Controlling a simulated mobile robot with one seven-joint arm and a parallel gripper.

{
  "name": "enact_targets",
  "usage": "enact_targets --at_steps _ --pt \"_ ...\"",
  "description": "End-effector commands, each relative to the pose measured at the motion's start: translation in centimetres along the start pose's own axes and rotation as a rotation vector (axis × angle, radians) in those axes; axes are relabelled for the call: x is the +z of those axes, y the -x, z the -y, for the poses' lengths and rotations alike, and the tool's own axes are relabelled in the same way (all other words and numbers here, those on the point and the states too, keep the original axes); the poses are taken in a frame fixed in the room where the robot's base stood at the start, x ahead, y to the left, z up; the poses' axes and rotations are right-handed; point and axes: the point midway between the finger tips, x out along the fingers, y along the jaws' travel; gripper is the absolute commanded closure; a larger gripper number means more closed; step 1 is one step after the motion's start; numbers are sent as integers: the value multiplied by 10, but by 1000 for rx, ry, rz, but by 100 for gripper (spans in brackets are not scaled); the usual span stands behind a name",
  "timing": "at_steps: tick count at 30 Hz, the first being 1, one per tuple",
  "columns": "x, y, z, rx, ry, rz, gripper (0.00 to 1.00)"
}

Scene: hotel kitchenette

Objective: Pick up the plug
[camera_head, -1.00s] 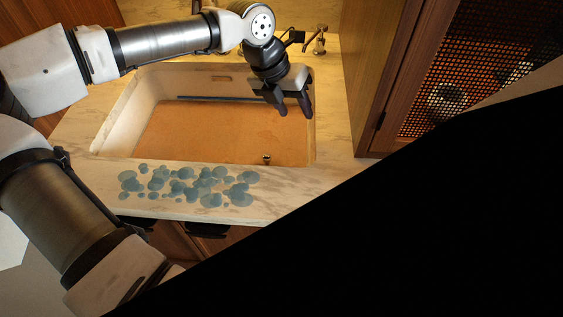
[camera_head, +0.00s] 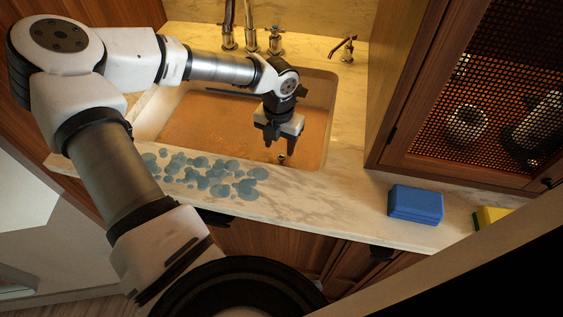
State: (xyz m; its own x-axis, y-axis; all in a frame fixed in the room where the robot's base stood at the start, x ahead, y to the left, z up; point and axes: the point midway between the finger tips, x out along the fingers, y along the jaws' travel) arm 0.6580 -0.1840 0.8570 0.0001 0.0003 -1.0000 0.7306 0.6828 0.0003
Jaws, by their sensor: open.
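The plug (camera_head: 282,158) looks like a small, dark metallic knob. It is in the orange-brown sink basin (camera_head: 205,128), near the front wall and right of the middle. My gripper (camera_head: 280,143) points down over the basin, with its two dark fingers apart and nothing visible between them. In the picture the fingertips are just above the plug. The exact height gap between them cannot be told. The plug's lower part is too small to make out.
Blue-green round blotches (camera_head: 205,175) cover part of the front counter. A blue block (camera_head: 415,204) and a yellow item (camera_head: 490,216) lie on the right counter. A faucet (camera_head: 250,38) stands behind the sink. A mesh-fronted cabinet (camera_head: 480,100) rises at right.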

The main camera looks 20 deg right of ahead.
Motion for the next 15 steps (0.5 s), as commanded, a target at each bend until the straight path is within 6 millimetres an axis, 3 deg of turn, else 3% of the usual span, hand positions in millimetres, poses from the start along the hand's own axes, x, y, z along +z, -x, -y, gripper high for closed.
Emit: enact_targets --at_steps 10,15 --pt "-4 -42 8 -2 1 -1 53" --pt "-4 -52 7 0 0 0 53"
